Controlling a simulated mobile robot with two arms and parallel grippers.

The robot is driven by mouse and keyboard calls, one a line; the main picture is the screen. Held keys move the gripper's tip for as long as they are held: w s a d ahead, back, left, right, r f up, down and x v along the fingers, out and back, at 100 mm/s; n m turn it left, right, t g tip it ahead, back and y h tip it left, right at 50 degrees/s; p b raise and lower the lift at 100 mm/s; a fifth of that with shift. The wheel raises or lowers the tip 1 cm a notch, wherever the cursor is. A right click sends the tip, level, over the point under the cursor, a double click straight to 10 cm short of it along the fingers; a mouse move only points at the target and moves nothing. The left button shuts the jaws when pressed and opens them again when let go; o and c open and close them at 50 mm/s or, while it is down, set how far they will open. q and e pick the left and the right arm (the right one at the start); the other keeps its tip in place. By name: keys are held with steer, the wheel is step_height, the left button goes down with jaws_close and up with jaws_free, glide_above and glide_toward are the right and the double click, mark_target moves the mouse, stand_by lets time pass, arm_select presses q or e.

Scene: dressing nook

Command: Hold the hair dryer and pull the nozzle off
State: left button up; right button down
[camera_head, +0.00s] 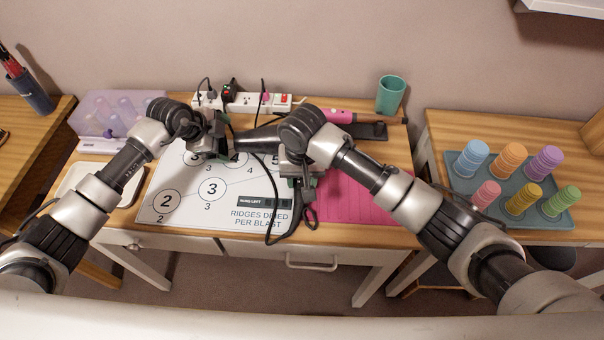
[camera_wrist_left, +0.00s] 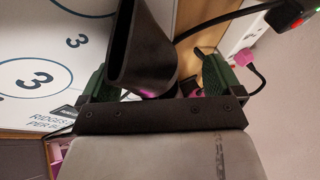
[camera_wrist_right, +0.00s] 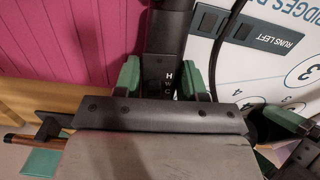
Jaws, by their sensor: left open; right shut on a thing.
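The dark hair dryer (camera_head: 258,136) is above the desk between my two grippers, its barrel pointing left. My right gripper (camera_head: 299,182) is shut on its handle (camera_wrist_right: 167,45), which stands between the green fingers in the right wrist view. The flared black nozzle (camera_wrist_left: 140,50) is at the dryer's left end. My left gripper (camera_head: 222,150) is open around the nozzle, with one green finger on each side in the left wrist view. Visible gaps separate the fingers from it. My right wrist hides part of the dryer body in the head view.
A white numbered mat (camera_head: 170,205) and a pink mat (camera_head: 355,200) lie on the desk. A power strip (camera_head: 246,103) with cords, a pink styling tool (camera_head: 340,116) and a teal cup (camera_head: 390,95) are behind. A white tray (camera_head: 70,186) is left; rollers stand on a tray (camera_head: 503,201) right.

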arm_select(q)
steer(key=v, duration=1.2)
stand_by(0.6)
arm_select(e)
steer(key=c, duration=0.6)
jaws_free()
steer(key=shift+o, duration=0.2)
steer(key=shift+r, duration=0.1)
step_height(320, 180, up, 12)
